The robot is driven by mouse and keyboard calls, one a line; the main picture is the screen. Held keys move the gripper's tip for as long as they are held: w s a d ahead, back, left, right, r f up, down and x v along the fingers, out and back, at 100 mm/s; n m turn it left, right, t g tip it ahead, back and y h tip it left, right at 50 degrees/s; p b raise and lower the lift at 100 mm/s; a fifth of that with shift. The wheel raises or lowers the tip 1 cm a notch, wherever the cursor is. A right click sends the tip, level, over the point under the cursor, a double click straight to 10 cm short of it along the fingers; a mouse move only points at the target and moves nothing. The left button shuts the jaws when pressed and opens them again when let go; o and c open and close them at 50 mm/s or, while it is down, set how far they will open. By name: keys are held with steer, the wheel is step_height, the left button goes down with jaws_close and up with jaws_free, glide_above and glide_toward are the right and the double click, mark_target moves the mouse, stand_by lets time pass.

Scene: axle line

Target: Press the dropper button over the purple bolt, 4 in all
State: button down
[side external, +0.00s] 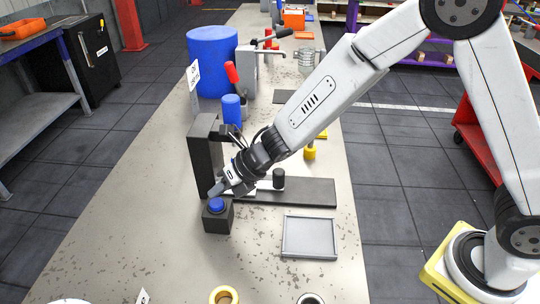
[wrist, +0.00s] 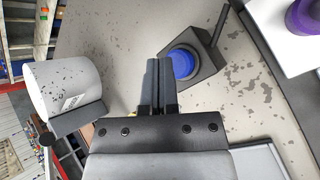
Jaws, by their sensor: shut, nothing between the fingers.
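The button is a blue round cap (side external: 216,204) on a small dark box (side external: 217,219), on the bench in front of a black upright stand (side external: 206,155). In the wrist view the blue cap (wrist: 181,64) shows just right of my fingertips. My gripper (side external: 216,189) is shut and empty, tilted down, with its tips close above the button; I cannot tell if they touch it. In the wrist view its fingers (wrist: 158,64) lie together. A purple round piece (wrist: 303,16) on a white surface is partly cut off at top right; it may be the purple bolt. I cannot make it out in the side view.
A grey shallow tray (side external: 310,237) lies right of the button box. A dark base bar (side external: 300,192) with a black knob (side external: 278,178) runs behind it. A yellow ring (side external: 224,295) is at the front. The bench left of the button is clear.

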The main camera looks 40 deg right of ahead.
mark_target(220, 202)
steer(key=shift+r, duration=0.1)
steer(key=shift+r, duration=2.45)
stand_by(1.1)
steer(key=shift+a+r, duration=0.1)
steer(key=shift+r, duration=1.8)
steer(key=shift+f, duration=0.15)
steer(key=shift+f, duration=4.25)
